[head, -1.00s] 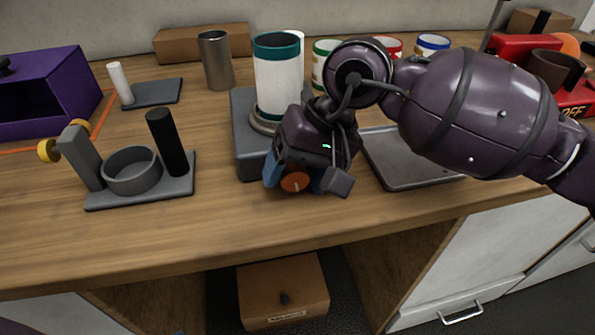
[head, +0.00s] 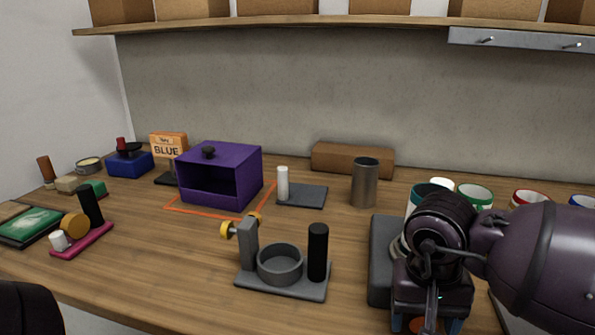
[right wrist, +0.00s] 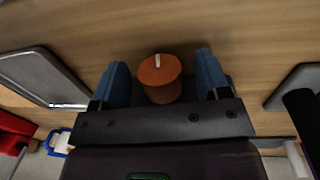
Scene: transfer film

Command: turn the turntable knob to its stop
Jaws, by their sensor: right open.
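The orange-brown knob (right wrist: 160,80) with a white pointer mark shows in the right wrist view. The mark lies near the top of its face. My right gripper (right wrist: 163,88) is open, with one blue finger on each side of the knob and visible gaps to both. In the head view the same gripper (head: 428,324) is at the lower right, in front of the grey turntable base (head: 381,262). A white canister with a teal rim (head: 422,192) stands on the base, partly hidden by my right arm. My left gripper is not in view.
A grey stand (head: 281,287) with a ring and black post is left of the turntable. A metal cup (head: 365,182) and purple box (head: 225,170) stand behind. A metal tray (right wrist: 40,72) shows in the wrist view.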

